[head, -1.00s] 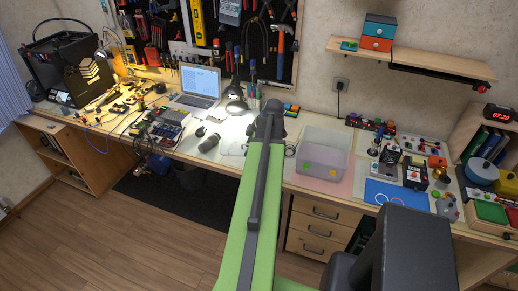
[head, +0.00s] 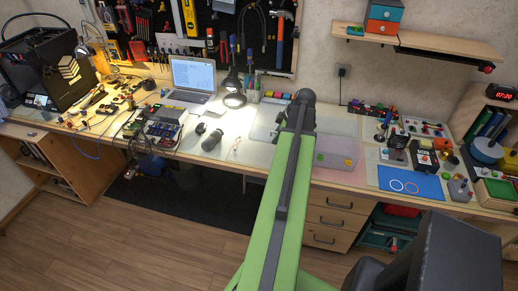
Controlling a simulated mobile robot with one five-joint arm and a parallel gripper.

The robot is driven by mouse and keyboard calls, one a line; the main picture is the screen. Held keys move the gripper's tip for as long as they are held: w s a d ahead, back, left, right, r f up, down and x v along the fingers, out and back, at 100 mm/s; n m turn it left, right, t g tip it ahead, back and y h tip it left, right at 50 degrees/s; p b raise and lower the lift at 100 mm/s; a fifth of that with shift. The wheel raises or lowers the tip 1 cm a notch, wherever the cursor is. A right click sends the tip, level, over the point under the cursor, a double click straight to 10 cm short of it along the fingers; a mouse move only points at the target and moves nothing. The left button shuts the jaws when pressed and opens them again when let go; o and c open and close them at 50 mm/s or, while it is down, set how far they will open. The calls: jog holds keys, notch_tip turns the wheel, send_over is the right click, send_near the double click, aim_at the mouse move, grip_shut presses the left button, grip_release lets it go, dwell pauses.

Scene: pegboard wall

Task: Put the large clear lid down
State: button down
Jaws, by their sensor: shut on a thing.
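My gripper (head: 302,97) is at the far end of my green and grey arm, over the workbench. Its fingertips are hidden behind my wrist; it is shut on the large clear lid. A pale see-through sheet, seemingly this lid (head: 264,124), shows just left of my arm, over the bench. Most of it is hidden, and I cannot tell whether it touches the bench. A clear box (head: 337,150) with green and yellow spots stands right of my arm, which covers its left part.
A laptop (head: 194,80), a lit lamp (head: 233,88) and a dark cylinder (head: 212,140) are to the left. A blue mat (head: 410,183) with two rings lies to the right, before several small devices. The glass-like bench top around the cylinder has some free room.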

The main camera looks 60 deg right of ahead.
jog(key=shift+w+a+f+y+b, duration=0.75)
jog(key=shift+w+f+b, duration=2.4)
jog(key=shift+w, duration=2.7)
notch_tip(320, 180, down, 11)
jog(key=b, duration=0.8)
jog(key=shift+b, duration=0.4)
jog(key=shift+r, duration=0.15)
jog(key=c, duration=1)
grip_release()
jog(key=shift+o, duration=0.2)
